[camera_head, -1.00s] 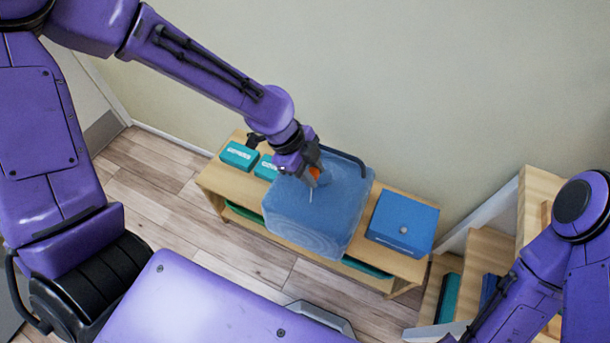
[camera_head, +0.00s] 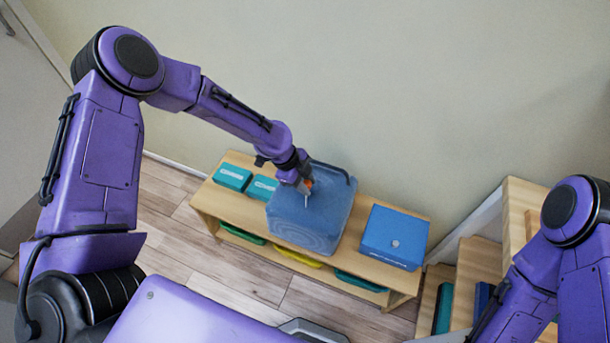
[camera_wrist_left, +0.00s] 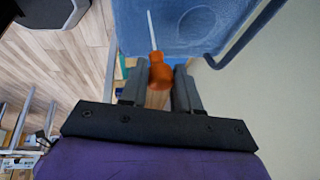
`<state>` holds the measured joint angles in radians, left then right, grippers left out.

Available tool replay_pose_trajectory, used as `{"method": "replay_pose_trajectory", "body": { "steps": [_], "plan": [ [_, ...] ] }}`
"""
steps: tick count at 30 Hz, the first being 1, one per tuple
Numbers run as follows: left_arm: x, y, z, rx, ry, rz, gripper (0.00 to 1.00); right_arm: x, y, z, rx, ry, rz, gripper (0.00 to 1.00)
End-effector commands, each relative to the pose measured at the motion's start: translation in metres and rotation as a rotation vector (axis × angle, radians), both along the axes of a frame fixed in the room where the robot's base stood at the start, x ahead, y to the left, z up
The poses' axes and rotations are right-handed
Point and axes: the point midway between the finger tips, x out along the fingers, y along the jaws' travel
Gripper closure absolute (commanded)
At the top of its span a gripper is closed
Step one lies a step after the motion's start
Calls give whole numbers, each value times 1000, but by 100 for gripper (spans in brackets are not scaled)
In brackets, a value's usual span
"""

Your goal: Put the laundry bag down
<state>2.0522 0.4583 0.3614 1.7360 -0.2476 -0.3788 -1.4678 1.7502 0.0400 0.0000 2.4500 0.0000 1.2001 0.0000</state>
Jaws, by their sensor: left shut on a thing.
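The laundry bag (camera_head: 312,217) is a bulky, box-like blue thing with a dark bar along its far edge. It is over the middle of the low wooden bench (camera_head: 235,207); I cannot tell whether its underside touches the bench. My left gripper (camera_head: 304,185) is at the top of the bag, shut on an orange piece with a thin white stem that moves with the bag. The left wrist view shows this orange piece (camera_wrist_left: 160,72) between the fingers, with the blue bag (camera_wrist_left: 185,25) beyond. My right gripper is out of view; only its arm shows.
Two teal boxes (camera_head: 232,177) lie left of the bag on the bench, and a blue box (camera_head: 394,237) stands to its right. Green and yellow items (camera_head: 298,257) are on the lower shelf. Wooden steps (camera_head: 475,262) stand at the right. A wall is behind.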

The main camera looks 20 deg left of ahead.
Motion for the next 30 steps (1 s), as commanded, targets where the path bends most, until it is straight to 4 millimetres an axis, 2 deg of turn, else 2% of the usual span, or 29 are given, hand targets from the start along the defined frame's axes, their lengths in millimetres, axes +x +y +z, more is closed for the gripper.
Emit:
{"method": "replay_pose_trajectory", "body": {
  "steps": [7,8,9,10,23,26,30],
  "plan": [
    [2,1,-3,0,-5,3,100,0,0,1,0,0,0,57],
    [-1,2,-6,3,3,2,59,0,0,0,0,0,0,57],
    [-1,2,-6,3,2,3,46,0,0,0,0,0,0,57],
    [-1,2,-6,3,2,3,44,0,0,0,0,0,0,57],
    [1,3,0,0,-5,4,44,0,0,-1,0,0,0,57],
    [0,8,14,-1,-7,5,44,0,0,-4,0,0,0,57],
    [-4,22,47,-2,-10,5,44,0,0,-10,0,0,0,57]
  ]
}}
